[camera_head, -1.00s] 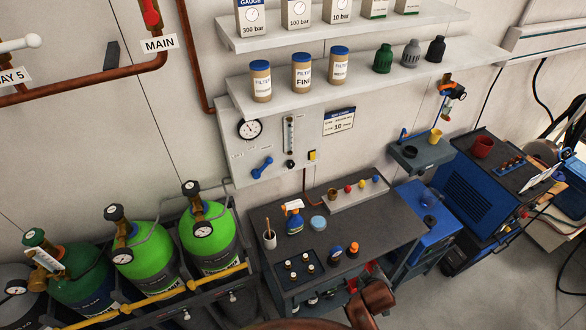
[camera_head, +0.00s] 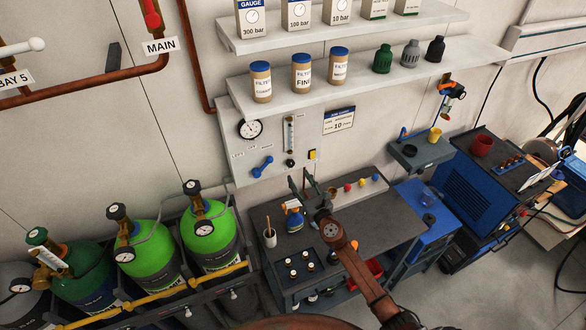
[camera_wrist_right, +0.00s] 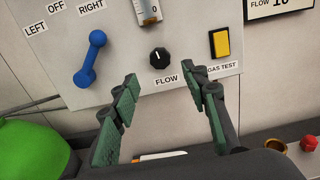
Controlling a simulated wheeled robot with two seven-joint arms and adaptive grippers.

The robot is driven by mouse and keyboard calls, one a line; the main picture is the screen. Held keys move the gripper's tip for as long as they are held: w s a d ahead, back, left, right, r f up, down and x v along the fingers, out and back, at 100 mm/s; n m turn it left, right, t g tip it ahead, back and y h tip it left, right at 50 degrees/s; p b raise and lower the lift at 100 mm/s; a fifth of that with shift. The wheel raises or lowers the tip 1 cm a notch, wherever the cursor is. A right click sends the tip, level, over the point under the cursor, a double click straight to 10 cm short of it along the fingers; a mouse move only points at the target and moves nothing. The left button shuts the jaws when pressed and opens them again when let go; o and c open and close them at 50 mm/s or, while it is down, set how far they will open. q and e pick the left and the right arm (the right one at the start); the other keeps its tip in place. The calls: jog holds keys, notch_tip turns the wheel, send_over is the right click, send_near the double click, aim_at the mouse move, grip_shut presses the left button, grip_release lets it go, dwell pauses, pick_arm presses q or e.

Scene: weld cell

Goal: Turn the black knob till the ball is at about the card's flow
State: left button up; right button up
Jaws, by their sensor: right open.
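The black knob (camera_wrist_right: 160,58) sits on the grey wall panel (camera_wrist_right: 186,75) above the FLOW label, and it also shows small in the head view (camera_head: 290,163). The flow tube (camera_head: 291,133) stands above the knob; the ball inside is too small to make out. The card (camera_head: 339,119) to the right of the panel reads flow 10. My right gripper (camera_wrist_right: 163,92) is open and empty, its two fingers below and either side of the knob, apart from it. In the head view the right gripper (camera_head: 305,186) is over the bench, under the panel. My left gripper is not in view.
A blue lever (camera_wrist_right: 91,59) is left of the knob and a yellow gas test switch (camera_wrist_right: 221,43) is right of it. A round gauge (camera_head: 249,129) is on the panel. Green cylinders (camera_head: 209,237) stand at left.

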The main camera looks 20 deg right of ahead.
aim_at(291, 165)
jog(key=w, duration=0.2)
jog(key=w+b, duration=0.1)
jog(key=w, duration=0.1)
jog(key=w+b, duration=0.1)
jog(key=w, duration=0.2)
jog(key=shift+a, duration=0.35)
jog(key=shift+c, duration=0.3)
grip_shut()
